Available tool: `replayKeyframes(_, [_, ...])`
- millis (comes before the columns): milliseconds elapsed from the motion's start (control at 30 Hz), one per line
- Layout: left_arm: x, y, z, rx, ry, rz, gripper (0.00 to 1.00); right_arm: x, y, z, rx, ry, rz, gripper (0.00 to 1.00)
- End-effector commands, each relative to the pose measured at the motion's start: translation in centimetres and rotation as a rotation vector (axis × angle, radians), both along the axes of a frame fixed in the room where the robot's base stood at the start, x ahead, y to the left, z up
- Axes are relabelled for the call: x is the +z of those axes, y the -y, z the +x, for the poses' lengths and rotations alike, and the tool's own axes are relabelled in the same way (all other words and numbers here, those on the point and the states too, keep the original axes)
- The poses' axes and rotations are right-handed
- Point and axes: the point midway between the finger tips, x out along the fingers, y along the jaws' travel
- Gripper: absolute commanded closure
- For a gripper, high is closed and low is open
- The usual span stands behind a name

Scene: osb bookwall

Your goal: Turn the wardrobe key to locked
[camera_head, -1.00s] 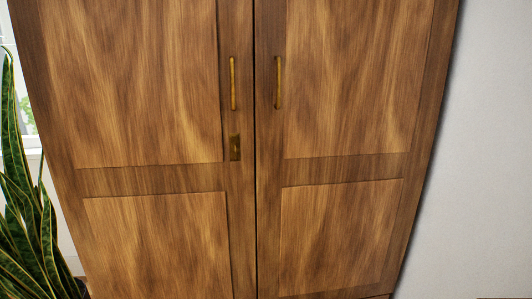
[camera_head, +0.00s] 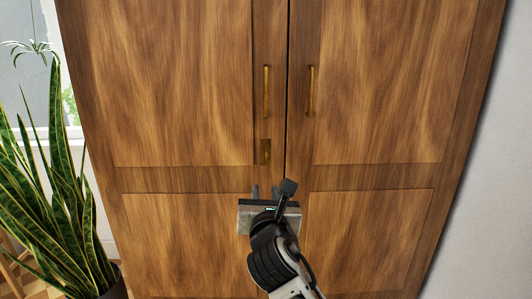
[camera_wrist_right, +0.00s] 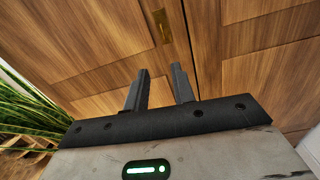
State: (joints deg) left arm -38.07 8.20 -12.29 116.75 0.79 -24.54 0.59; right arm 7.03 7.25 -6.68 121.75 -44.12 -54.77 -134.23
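The wooden wardrobe (camera_head: 370,176) has two doors, both shut, each with a vertical brass handle. A brass lock plate (camera_head: 265,151) sits on the left door below its handle (camera_head: 266,92), close to the gap between the doors. It also shows in the right wrist view (camera_wrist_right: 162,26). The key is too small to make out on the plate. My right gripper (camera_head: 265,190) is in front of the doors, just below the lock plate in the picture. Its two fingers (camera_wrist_right: 158,85) are apart with nothing between them. My left gripper is not in view.
A tall potted snake plant (camera_head: 50,200) stands to the left of the wardrobe by a window. A plain pale wall (camera_head: 490,200) is on the right. The space in front of the doors looks clear.

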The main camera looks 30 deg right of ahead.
Motion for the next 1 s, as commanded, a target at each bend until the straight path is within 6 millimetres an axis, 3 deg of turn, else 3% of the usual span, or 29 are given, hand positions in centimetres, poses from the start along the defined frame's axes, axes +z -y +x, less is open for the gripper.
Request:
replayKeyframes(100, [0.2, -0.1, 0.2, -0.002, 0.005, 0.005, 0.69, 1.4, 0.6, 0.2, -0.03, -0.02, -0.083, 0.75])
replayKeyframes(267, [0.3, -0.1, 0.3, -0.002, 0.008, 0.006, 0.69, 1.7, 1.5, 1.3, -0.038, -0.028, -0.106, 0.75])
replayKeyframes(800, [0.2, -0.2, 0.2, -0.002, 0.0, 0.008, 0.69, 1.6, 7.3, 10.8, -0.036, -0.027, -0.099, 0.75])
replayKeyframes(1000, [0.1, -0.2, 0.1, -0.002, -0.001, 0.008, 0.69, 1.6, 8.6, 12.9, -0.035, -0.027, -0.1, 0.75])
